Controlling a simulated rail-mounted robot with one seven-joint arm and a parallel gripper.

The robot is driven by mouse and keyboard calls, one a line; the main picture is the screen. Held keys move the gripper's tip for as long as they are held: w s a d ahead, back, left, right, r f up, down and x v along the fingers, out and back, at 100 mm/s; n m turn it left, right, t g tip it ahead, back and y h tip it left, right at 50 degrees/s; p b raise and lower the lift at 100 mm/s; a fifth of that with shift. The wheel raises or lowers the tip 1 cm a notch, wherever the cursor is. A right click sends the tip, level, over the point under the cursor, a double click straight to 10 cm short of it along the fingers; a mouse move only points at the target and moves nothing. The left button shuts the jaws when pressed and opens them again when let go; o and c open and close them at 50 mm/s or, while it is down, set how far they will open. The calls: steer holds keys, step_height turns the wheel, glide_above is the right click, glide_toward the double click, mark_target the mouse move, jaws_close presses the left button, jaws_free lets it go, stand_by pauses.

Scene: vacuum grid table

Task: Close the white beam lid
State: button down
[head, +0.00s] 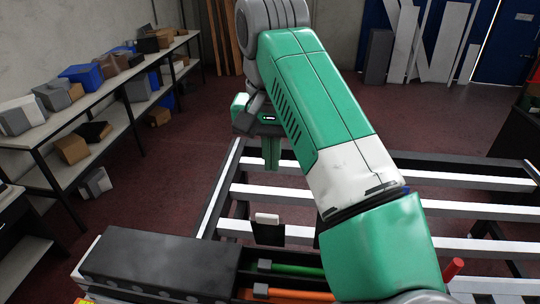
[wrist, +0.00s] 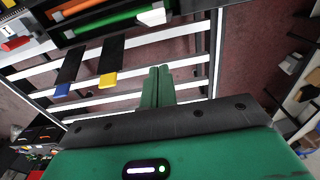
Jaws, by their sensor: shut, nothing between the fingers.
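My gripper (head: 271,158) hangs fingers-down over the far left part of the grid table, with its two green fingers together and empty. In the wrist view the shut fingers (wrist: 158,82) are apart from everything. A dark flap (head: 268,234) with a white tip (head: 266,218) stands raised at a near beam, below my gripper in the head view. This looks like the white beam lid. Its white tip (wrist: 152,17) also shows at the top of the wrist view. Two more dark flaps, one with a yellow tip (wrist: 107,80) and one with a blue tip (wrist: 63,90), cross the beams there.
A long dark box (head: 160,262) and a rack with green (head: 297,270) and orange (head: 300,295) rods stand at the near edge. White-topped beams (head: 265,193) with open gaps span the table. Shelves with boxes (head: 120,85) line the left wall. My arm hides the table's middle.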

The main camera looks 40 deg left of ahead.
steer(key=shift+s+d+f, duration=0.35)
steer(key=shift+s+f, duration=0.1)
steer(key=shift+f, duration=0.7)
steer(key=shift+s+d+f, duration=0.35)
steer(key=shift+s+f, duration=0.15)
steer(key=shift+f, duration=0.6)
steer(key=shift+s+d+f, duration=0.35)
steer(key=shift+s+f, duration=0.1)
steer(key=shift+f, duration=0.7)
